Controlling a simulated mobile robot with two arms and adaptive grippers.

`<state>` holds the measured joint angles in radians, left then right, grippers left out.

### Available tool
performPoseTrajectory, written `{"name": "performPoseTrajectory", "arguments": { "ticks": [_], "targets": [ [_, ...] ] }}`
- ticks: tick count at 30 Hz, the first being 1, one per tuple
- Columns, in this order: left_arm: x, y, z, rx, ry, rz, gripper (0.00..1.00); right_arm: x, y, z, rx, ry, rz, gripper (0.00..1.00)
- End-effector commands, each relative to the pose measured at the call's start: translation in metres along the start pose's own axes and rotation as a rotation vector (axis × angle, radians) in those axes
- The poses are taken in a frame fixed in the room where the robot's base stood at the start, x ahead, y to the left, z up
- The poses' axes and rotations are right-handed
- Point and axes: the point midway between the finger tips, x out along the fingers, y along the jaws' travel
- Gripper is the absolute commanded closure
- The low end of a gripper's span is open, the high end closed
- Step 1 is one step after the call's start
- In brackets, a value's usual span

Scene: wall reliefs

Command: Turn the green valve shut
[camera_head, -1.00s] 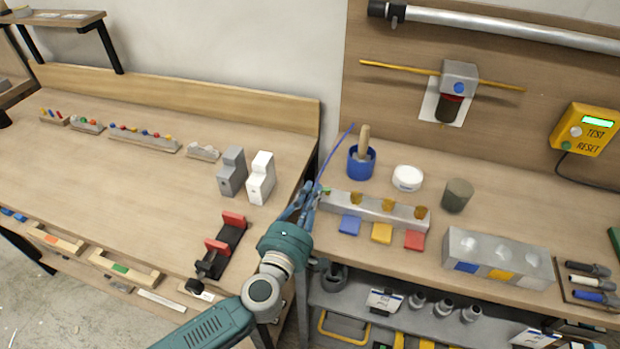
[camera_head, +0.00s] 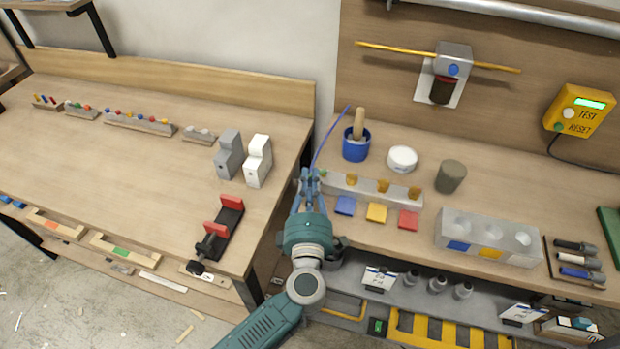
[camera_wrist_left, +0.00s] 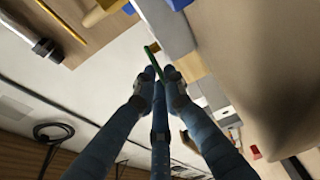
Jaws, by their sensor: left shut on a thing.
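The green valve (camera_head: 323,174) is a small green lever at the left end of a grey manifold block (camera_head: 372,190) on the right bench. Several brass-coloured fittings stand along that block. My left gripper (camera_head: 311,176) is at this left end, its fingers closed together. In the left wrist view the thin green lever (camera_wrist_left: 153,60) runs to the fingertips (camera_wrist_left: 161,78), which are shut on it. The fingers hide its lower end. My right gripper is in no view.
A blue cup with a wooden-handled tool (camera_head: 356,150) stands behind the block, beside a white round tub (camera_head: 402,159). Blue, yellow and red tags (camera_head: 376,212) lie in front. A gap separates this bench from the left bench (camera_head: 110,165).

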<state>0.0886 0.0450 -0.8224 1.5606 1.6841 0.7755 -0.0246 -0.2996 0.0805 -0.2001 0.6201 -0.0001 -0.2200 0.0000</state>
Motion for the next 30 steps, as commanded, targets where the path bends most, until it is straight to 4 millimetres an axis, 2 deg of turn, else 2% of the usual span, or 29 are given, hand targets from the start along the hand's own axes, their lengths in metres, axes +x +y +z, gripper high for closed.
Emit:
{"name": "performPoseTrajectory", "arguments": {
  "ticks": [1, 2, 3, 4, 5, 13, 17, 30],
  "targets": [
    [0.0, -0.003, -0.001, 0.002, 0.002, -0.005, 1.0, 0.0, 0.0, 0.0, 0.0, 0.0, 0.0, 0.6],
    [0.0, -0.003, -0.001, 0.002, 0.002, -0.005, 0.86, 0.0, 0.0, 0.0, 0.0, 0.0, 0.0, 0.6],
    [0.0, -0.003, -0.001, 0.002, 0.002, -0.005, 0.79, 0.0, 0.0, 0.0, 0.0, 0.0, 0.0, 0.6],
    [0.0, -0.003, -0.001, 0.002, 0.001, -0.004, 0.73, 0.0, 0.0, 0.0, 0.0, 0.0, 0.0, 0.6],
    [0.0, -0.003, -0.001, 0.002, 0.001, -0.004, 0.71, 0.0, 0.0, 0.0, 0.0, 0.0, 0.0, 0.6],
    [-0.001, -0.001, 0.0, 0.001, 0.0, -0.002, 0.71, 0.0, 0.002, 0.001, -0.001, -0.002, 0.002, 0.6],
    [-0.009, -0.002, 0.0, 0.001, -0.001, -0.003, 0.71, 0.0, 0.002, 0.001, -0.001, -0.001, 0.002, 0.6],
    [-0.096, -0.003, -0.001, 0.0, 0.001, -0.006, 0.71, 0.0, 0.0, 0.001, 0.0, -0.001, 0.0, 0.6]
  ]
}}
